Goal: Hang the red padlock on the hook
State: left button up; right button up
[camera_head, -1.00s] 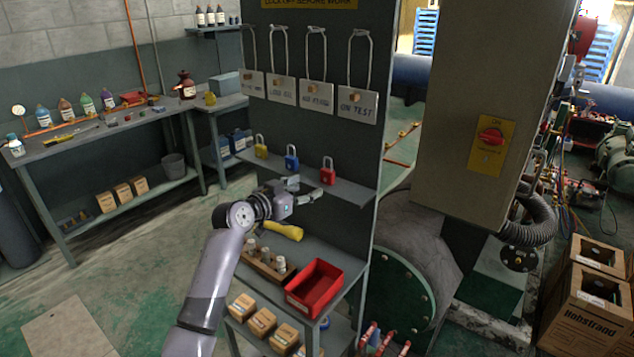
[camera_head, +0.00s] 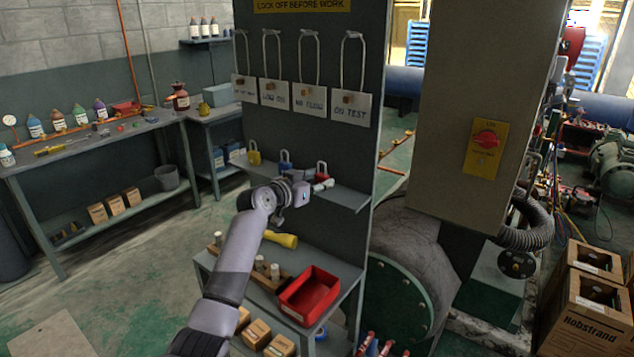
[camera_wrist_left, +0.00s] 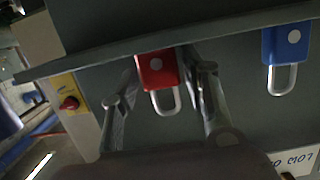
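The red padlock (camera_head: 321,177) stands on the shelf of the dark board, at the right of the padlock row. In the head view my left gripper (camera_head: 318,186) is in front of it and partly hides it. In the left wrist view the red padlock (camera_wrist_left: 155,70) lies between the two fingers of my left gripper (camera_wrist_left: 162,90). The fingers are open, with a gap visible at the left; contact on the right is unclear. Tags on cord loops (camera_head: 352,60) hang high on the board; I cannot make out a bare hook. My right gripper is not in view.
A blue padlock (camera_wrist_left: 285,55) and a yellow padlock (camera_head: 254,153) stand along the shelf (camera_head: 345,195). A yellow flashlight-like object (camera_head: 282,239) and a red bin (camera_head: 309,294) are on the lower bench. A grey cabinet with a red switch (camera_head: 486,139) stands to the right.

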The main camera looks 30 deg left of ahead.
pick_arm(q)
jog(key=c, duration=0.7)
jog(key=shift+o, duration=0.2)
jog(key=shift+r+p, duration=0.65)
jog(key=shift+r, duration=0.3)
jog(key=shift+f+p+v, duration=0.15)
jog(key=shift+p+v, duration=0.15)
jog(key=shift+v, duration=0.45)
jog(key=shift+f+p+v, duration=0.15)
jog(key=shift+p+v, duration=0.1)
jog(key=shift+v, duration=0.5)
jog(key=v, duration=0.3)
jog(key=f+p+v, duration=0.1)
jog(key=v, duration=0.1)
jog(key=shift+s, duration=0.35)
